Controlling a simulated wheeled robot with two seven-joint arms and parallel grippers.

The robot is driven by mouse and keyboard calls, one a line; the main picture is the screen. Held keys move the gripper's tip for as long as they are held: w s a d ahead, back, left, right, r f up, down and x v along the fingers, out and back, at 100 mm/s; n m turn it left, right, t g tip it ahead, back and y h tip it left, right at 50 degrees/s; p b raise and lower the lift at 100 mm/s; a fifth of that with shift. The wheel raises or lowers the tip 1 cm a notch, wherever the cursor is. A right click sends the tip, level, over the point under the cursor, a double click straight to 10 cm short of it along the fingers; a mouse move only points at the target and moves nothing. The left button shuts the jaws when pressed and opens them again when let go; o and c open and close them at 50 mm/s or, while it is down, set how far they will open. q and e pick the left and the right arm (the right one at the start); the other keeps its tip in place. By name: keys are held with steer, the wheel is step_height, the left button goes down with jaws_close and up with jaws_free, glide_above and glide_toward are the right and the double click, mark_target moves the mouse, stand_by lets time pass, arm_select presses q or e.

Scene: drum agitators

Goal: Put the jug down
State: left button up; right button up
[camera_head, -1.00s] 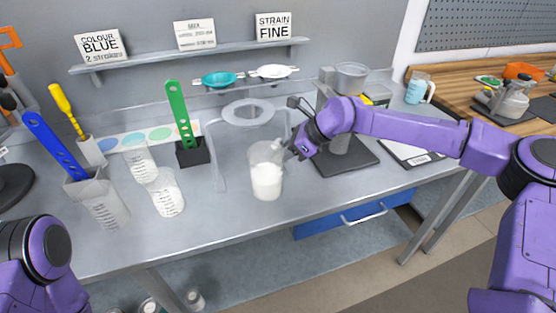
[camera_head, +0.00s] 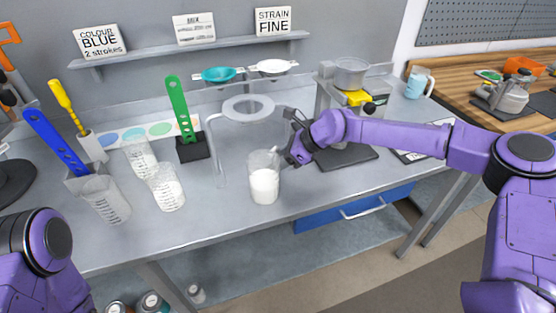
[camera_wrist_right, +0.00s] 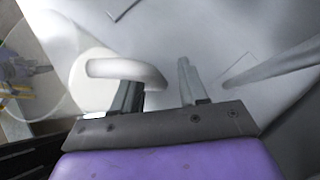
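The clear jug (camera_head: 264,178) with white liquid in it stands upright on the grey bench, in front and right of a ring stand (camera_head: 248,108). It looks to be resting on the bench top. My right gripper (camera_head: 284,150) is at its right side, at the handle. In the right wrist view the white handle (camera_wrist_right: 125,70) loops over one finger, and the other finger stands apart from it with a visible gap. My right gripper (camera_wrist_right: 160,88) looks open around the handle. My left gripper is out of view; only part of my left arm shows.
Clear beakers (camera_head: 165,187) stand left of the jug. A green paddle (camera_head: 182,110) sits in a black holder behind them, and a blue paddle (camera_head: 55,142) is farther left. A scale-like device (camera_head: 350,80) stands behind my right arm. The bench front before the jug is clear.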

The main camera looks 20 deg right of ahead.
steer(key=shift+r, duration=0.1)
steer(key=shift+r+p, duration=0.3)
steer(key=shift+p, duration=0.1)
steer(key=b+v, duration=0.2)
steer(key=v, duration=0.9)
steer(key=shift+s+d+r+b, duration=0.15)
steer(key=shift+d+b, duration=0.15)
steer(key=shift+b, duration=0.05)
